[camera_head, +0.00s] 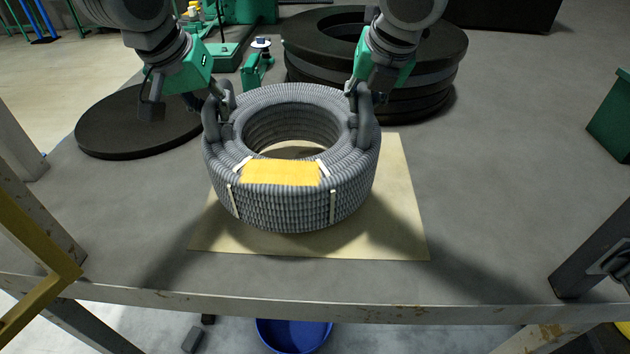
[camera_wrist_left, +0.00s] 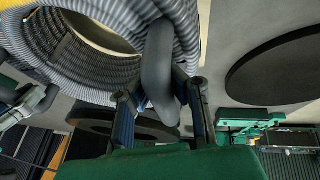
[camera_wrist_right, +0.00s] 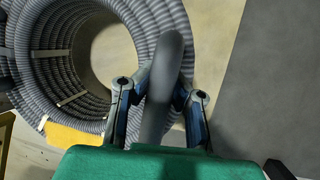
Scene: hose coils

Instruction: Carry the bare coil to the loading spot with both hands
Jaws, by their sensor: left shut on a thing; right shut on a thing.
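The grey ribbed hose coil (camera_head: 292,208) has a yellow label (camera_head: 281,173) and white straps on its near side. It is over the beige square (camera_head: 395,240) on the grey table, roughly level; I cannot tell whether its underside touches. My left gripper (camera_head: 222,95) is shut on the coil's left grey handle (camera_wrist_left: 160,65). My right gripper (camera_head: 356,92) is shut on the right grey handle (camera_wrist_right: 163,95). The coil also fills the upper left of both the left wrist view (camera_wrist_left: 90,75) and the right wrist view (camera_wrist_right: 60,60).
A stack of black rings (camera_head: 425,75) stands behind the coil at the right. A flat black disc (camera_head: 130,125) lies at the left. Green fixtures (camera_head: 255,68) stand at the back. The table's front edge (camera_head: 300,303) is near.

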